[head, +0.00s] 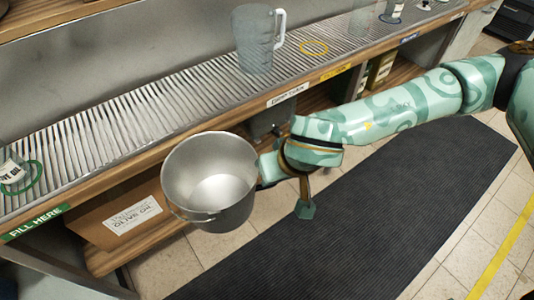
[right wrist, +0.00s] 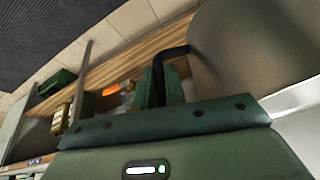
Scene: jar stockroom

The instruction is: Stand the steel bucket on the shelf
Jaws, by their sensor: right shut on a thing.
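The steel bucket (head: 240,210) is upright and looks empty in the head view, in front of the counter's wooden edge. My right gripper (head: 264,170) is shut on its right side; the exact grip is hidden. In the right wrist view the gripper's green fingers (right wrist: 155,95) are beside a black bent bar, and a large grey surface, seemingly the bucket (right wrist: 250,40), fills the upper right. A ribbed steel shelf (head: 130,115) runs behind the bucket, and a lower wooden shelf (head: 105,262) lies beneath it. My left gripper is not in view.
A clear jug (head: 255,45) and a yellow ring (head: 314,48) are on the ribbed shelf. A green ring (head: 36,180) surrounds a jar at far left. The ribbed stretch between is bare. A cardboard box (head: 90,225) fills part of the lower shelf. A dark mat (head: 340,215) covers the floor.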

